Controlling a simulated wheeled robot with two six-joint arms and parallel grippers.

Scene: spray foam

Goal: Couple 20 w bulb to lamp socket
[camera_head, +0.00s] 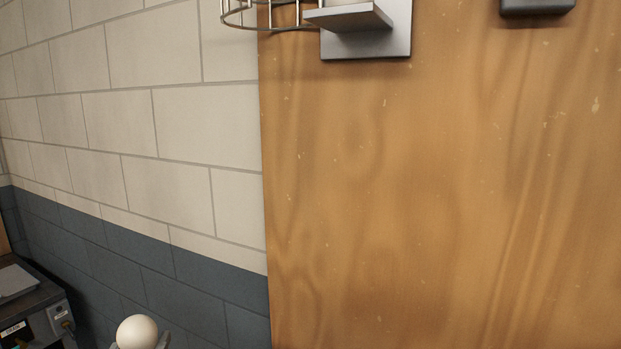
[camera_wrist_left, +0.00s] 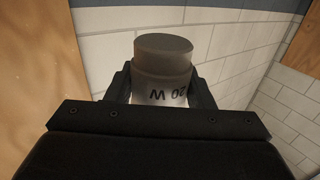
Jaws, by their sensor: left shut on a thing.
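The 20 W bulb is held in my left gripper. In the head view its white round globe (camera_head: 137,332) shows at the bottom edge, left of the wooden panel. In the left wrist view the bulb's grey base (camera_wrist_left: 163,58) points away from the gripper, and the upside-down marking "20 W" shows on its white neck. My left gripper (camera_wrist_left: 160,88) is shut with a finger on each side of the neck. No lamp socket can be made out for certain. My right gripper is in neither view.
A wooden panel (camera_head: 440,200) fills the right of the head view. A grey bracket (camera_head: 365,35) and a wire basket or cage (camera_head: 275,15) are fixed at its top. A dark box (camera_head: 537,6) hangs top right. Equipment (camera_head: 40,310) stands lower left by the brick wall (camera_head: 120,130).

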